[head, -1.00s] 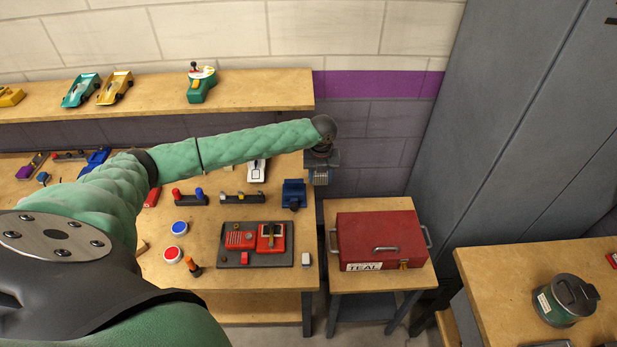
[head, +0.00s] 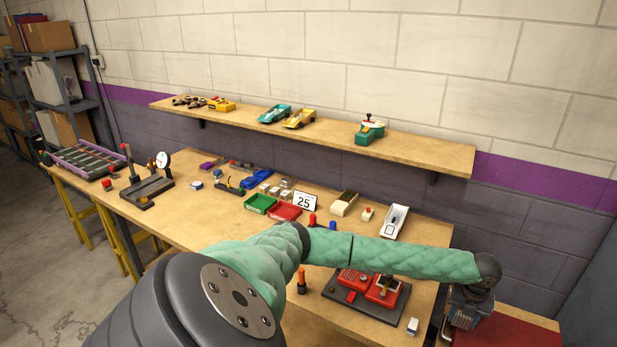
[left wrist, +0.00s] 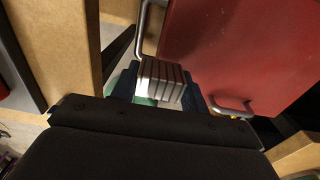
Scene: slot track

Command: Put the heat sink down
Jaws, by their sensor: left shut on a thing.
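In the head view the heat sink is small and hard to separate from the gripper. Whether it touches anything below is hidden. My right gripper is not in view.
The workbench (head: 215,230) holds a dark tray with red parts (head: 368,290), a small white block (head: 412,327), a white tray (head: 396,222) and a green bin (head: 259,203). A shelf (head: 420,150) with toy cars runs above. My left arm hides part of the bench.

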